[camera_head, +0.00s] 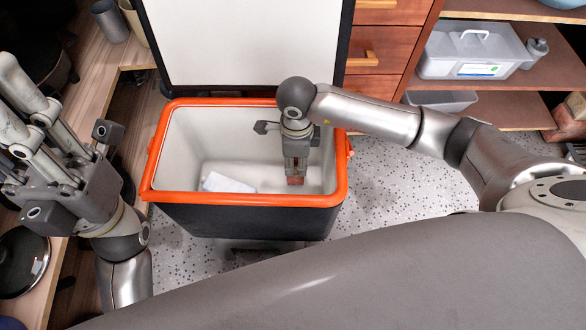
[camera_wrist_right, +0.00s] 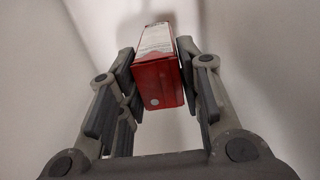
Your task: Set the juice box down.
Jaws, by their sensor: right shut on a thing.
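The juice box (camera_wrist_right: 157,80) is red with a white printed side. It is held between the two fingers of my right gripper (camera_wrist_right: 160,75) in the right wrist view. In the head view my right gripper (camera_head: 295,172) points down inside the orange-rimmed bin (camera_head: 245,199), near its right side. Only a small red end of the juice box (camera_head: 295,181) shows below the fingers. I cannot tell whether it touches the bin floor. My left gripper (camera_head: 22,100) is at the left, outside the bin, with its fingers apart and nothing seen between them.
A white block-like item (camera_head: 228,184) lies on the bin floor, left of the juice box. The bin's pale lid (camera_head: 250,40) stands raised behind it. Wooden drawers (camera_head: 377,50) and a shelf with a clear lidded box (camera_head: 470,52) stand at right. Speckled floor (camera_head: 400,180) is open.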

